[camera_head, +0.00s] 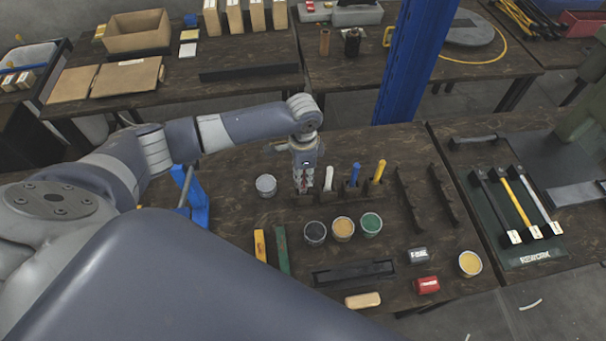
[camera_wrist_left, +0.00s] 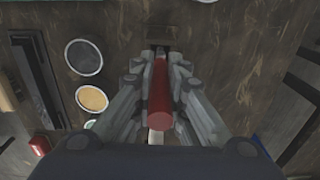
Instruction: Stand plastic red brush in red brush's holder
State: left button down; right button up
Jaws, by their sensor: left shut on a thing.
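My left gripper (camera_head: 304,183) points down over the row of brush holders on the middle table. It is shut on the red brush, whose round red handle (camera_wrist_left: 160,88) shows between the fingers in the left wrist view. In the head view the fingers hide most of the brush. A dark holder (camera_head: 303,198) sits right below the gripper, at the left end of the row. I cannot tell whether the brush's lower end is inside it or just above it. My right gripper is not in view.
White (camera_head: 328,178), blue (camera_head: 354,174) and yellow (camera_head: 379,170) brushes stand in holders just right of the gripper. Cans of black (camera_head: 315,233), yellow (camera_head: 343,229) and green (camera_head: 371,224) paint stand in front. A pale can (camera_head: 266,186) stands to the left.

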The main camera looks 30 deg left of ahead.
pick_arm(q)
jog(key=shift+f+b, duration=0.45)
jog(key=shift+f, duration=1.1)
jog(key=c, duration=1.5)
grip_release()
jog(key=shift+c, duration=0.2)
notch_tip(320, 180, up, 12)
